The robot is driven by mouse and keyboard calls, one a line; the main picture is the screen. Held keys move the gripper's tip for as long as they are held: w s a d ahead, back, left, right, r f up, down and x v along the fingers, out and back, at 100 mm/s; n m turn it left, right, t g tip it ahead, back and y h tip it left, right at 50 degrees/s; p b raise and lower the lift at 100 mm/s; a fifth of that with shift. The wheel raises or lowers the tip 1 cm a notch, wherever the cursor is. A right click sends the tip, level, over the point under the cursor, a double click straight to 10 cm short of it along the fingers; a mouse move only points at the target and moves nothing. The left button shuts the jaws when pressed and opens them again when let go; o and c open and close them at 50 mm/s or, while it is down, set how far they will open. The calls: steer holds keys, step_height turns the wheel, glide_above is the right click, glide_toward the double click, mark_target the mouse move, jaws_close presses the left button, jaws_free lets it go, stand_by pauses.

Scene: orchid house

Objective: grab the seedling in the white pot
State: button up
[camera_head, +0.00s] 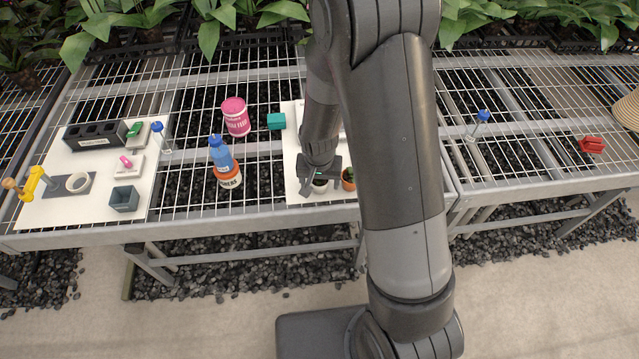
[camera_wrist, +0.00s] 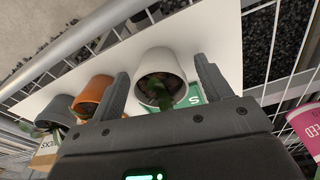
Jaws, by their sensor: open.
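The white pot (camera_wrist: 162,64) stands on a white board, with dark soil and a small green seedling (camera_wrist: 158,95) in it. My gripper (camera_wrist: 160,82) is open, with one finger on each side of the white pot in the wrist view. I cannot tell whether the fingers touch it. In the head view my gripper (camera_head: 320,182) is low over the front of the white board (camera_head: 292,150), and the white pot (camera_head: 320,188) shows only in part beneath it.
An orange pot (camera_wrist: 95,88) and a grey pot (camera_wrist: 55,116) stand beside the white pot. The mesh to the right is mostly clear.

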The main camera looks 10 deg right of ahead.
steer(key=shift+f, duration=0.1)
steer(key=c, duration=1)
steer(key=shift+c, duration=0.3)
